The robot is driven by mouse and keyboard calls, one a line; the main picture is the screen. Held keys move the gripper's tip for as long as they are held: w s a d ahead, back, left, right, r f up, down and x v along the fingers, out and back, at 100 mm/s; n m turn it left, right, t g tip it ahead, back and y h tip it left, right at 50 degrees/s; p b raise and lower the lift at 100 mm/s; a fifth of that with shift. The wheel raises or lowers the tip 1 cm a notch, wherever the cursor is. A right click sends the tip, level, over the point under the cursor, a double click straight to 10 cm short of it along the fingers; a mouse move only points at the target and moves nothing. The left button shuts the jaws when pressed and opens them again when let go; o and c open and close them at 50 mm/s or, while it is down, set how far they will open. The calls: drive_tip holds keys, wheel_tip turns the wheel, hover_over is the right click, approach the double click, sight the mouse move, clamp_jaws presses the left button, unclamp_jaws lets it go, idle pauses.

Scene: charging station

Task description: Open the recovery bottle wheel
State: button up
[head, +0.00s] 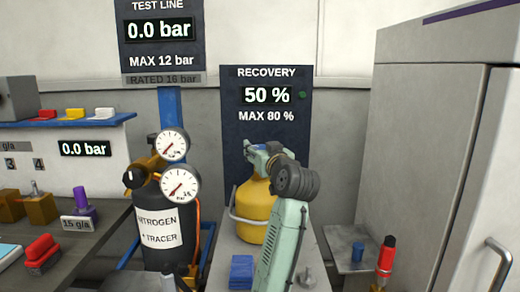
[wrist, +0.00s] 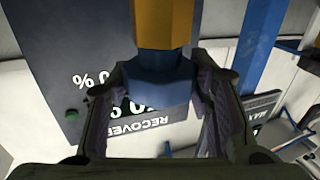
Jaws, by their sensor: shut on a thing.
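The yellow recovery bottle (head: 252,212) stands upright below the recovery panel. My arm covers part of its right side and top. My gripper (head: 262,150) is at the top of the bottle, where the small blue wheel is mostly hidden in the head view. In the wrist view the blue wheel (wrist: 160,82) lies between the two fingers of my gripper (wrist: 160,95), with a yellow part above it. My gripper is shut on this wheel, one finger on each side. How far the wheel is turned cannot be told.
The recovery panel (head: 266,112) behind reads 50 %, max 80 %. A black nitrogen bottle (head: 160,222) with two gauges stands to the left. A blue block (head: 241,271) lies before the yellow bottle. A tall grey cabinet (head: 430,150) closes off the right side.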

drive_tip(key=n+g+y, duration=0.2)
drive_tip(key=y, duration=0.1)
drive_tip(key=n+g+y, duration=0.2)
drive_tip(key=n+y, duration=0.1)
drive_tip(key=shift+y, duration=0.3)
drive_tip(key=shift+n+g+y, duration=0.3)
drive_tip(key=shift+y, duration=0.1)
drive_tip(key=o, duration=1.2)
drive_tip(key=shift+c, duration=0.2)
drive_tip(key=v, duration=1.2)
